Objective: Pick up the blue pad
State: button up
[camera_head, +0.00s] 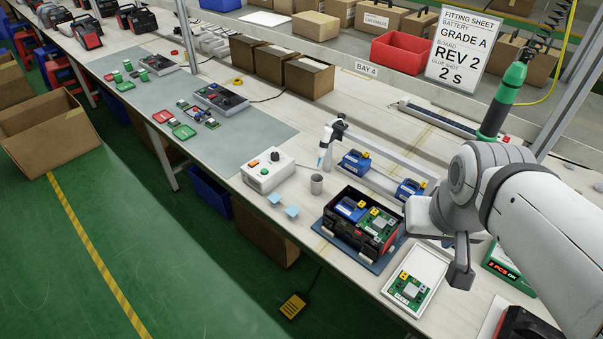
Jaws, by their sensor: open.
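Two small light-blue pads lie near the front edge of the workbench (215,163), left of the grey cup: one pad (274,197) and another pad (292,211). A darker blue mat (374,267) shows under a black open case (345,238), which holds a blue block and a green board. My gripper (460,273) is at the right, above the bench near a white tray. It is well to the right of the light-blue pads and touches neither. It is open, with nothing visible in it. My arm hides part of the bench behind it.
A white control box (268,171) with buttons stands behind the pads, and a grey cup (316,184) to their right. Blue blocks (355,162) sit in a fixture behind. A white tray (426,264) holds a green board. Bare bench lies around the pads.

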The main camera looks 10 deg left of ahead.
aim_at(292, 210)
jog(key=z, duration=0.05)
jog(key=k, duration=0.5)
jog(key=u, duration=0.7)
jog(key=i, duration=1)
jog(key=u, duration=0.05)
